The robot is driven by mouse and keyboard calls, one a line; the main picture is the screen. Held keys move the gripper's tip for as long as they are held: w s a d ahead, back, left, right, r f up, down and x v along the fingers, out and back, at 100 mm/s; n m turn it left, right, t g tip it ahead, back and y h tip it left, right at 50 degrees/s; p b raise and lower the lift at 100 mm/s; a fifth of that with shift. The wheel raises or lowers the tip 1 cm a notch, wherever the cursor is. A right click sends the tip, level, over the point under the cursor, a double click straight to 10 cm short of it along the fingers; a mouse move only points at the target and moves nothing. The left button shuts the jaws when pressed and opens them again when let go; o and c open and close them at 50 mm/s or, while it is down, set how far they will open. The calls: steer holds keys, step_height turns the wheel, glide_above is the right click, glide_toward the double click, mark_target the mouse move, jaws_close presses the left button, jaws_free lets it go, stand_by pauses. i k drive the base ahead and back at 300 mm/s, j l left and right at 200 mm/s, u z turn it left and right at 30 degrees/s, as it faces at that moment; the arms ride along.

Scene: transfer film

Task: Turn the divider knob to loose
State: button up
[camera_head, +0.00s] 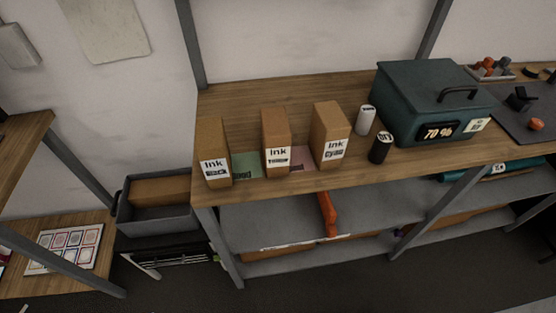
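An upright orange divider (328,213) stands on the grey shelf (275,228) under the wooden worktop. Its upper end is close under the worktop's front edge. I cannot make out a knob on it or any loose or tight marking. A small round orange part (536,124) sits on a dark panel at the right edge; I cannot tell what it is. My gripper is not in view.
Ink boxes (276,135), a white can (366,118), a black can (381,146) and a dark green lidded box (432,97) reading 70 % stand on the worktop (243,95). A grey bin (160,222) is at the left. Dark floor is clear in front.

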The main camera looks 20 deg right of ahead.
mark_target(398, 234)
steer(key=l, duration=0.4)
steer(key=k+l+z, duration=0.1)
steer(key=l, duration=0.25)
steer(key=k+l+z, duration=0.1)
steer(key=l, duration=0.3)
steer(key=k+l+z, duration=0.1)
steer(key=l, duration=0.3)
steer(key=k+l+z, duration=0.1)
steer(key=k, duration=0.35)
steer(key=k+l+z, duration=0.1)
steer(key=k+l, duration=0.15)
steer(key=k, duration=0.25)
steer(key=i+j, duration=0.25)
steer(key=i, duration=0.2)
steer(key=i+j, duration=0.2)
steer(key=i, duration=0.2)
